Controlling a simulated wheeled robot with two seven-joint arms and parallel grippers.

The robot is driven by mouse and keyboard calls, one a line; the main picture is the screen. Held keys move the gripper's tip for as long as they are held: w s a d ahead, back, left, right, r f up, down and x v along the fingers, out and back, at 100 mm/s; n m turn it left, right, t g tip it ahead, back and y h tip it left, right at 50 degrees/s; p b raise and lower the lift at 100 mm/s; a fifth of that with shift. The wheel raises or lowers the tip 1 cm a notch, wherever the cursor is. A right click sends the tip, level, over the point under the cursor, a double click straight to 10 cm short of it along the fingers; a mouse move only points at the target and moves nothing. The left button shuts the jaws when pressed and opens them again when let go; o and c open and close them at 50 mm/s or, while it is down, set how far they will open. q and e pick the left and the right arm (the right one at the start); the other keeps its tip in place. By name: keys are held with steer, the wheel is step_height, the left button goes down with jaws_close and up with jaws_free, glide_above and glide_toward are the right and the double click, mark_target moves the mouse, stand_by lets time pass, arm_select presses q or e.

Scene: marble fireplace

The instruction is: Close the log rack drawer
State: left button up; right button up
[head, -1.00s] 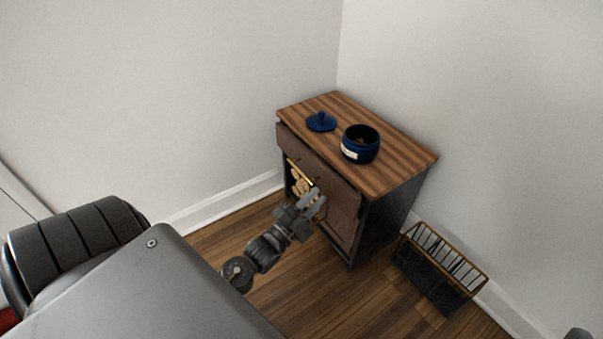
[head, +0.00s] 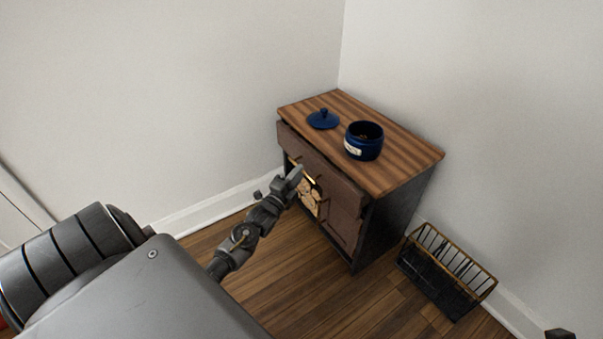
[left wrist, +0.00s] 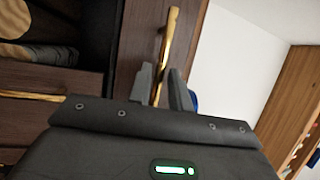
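The log rack (head: 405,215) is a dark cabinet with a striped wooden top, standing in the corner. Its brown drawer front (head: 335,180) is at the top and appears to stand a little out from the body. A gold handle (head: 311,180) is on the front, and it also shows in the left wrist view (left wrist: 171,30). My left gripper (head: 297,172) is in front of the drawer, at the handle. In the left wrist view its fingers (left wrist: 163,88) are apart, with the handle's bar showing between them; contact cannot be told. Only a dark piece, perhaps my right gripper (head: 560,334), shows at the lower right edge.
A blue pot (head: 364,142) and its blue lid (head: 323,119) stand apart on the rack's top. Cut logs (head: 308,202) show below the drawer. A black and gold wire basket (head: 445,272) stands on the floor at right. White walls close the corner; floor in front is clear.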

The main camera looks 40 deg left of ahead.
arm_select(q)
steer(key=shift+w+a+r, duration=0.1)
steer(key=shift+w+r, duration=0.05)
steer(key=shift+w, duration=0.5)
steer(key=shift+w+a+r, duration=0.1)
steer(key=shift+w, duration=0.55)
steer(key=shift+c, duration=0.4)
jaws_close()
